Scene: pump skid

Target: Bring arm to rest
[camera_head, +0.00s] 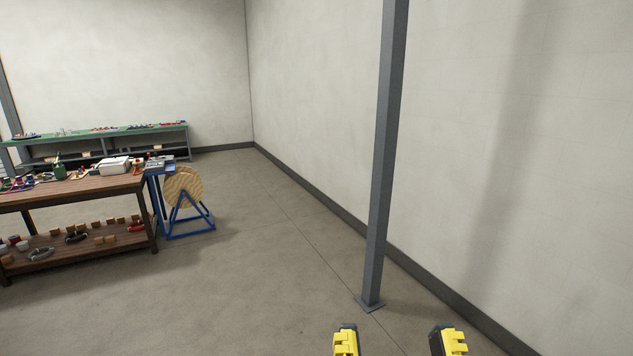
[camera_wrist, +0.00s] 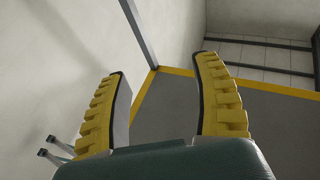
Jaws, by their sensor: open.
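My gripper (camera_head: 399,338) shows at the bottom edge of the head view as two yellow fingertips set well apart. In the wrist view my gripper (camera_wrist: 158,95) has its two yellow ridged fingers spread, with nothing between them. It is clear of every object in view. The rest of my arm is out of the head view.
A grey steel post (camera_head: 385,150) stands in front of the right wall. A wooden workbench (camera_head: 75,190) with tools and parts stands at left, beside a blue-framed wooden reel (camera_head: 184,188). A green-topped bench (camera_head: 105,135) is behind. The middle floor is clear.

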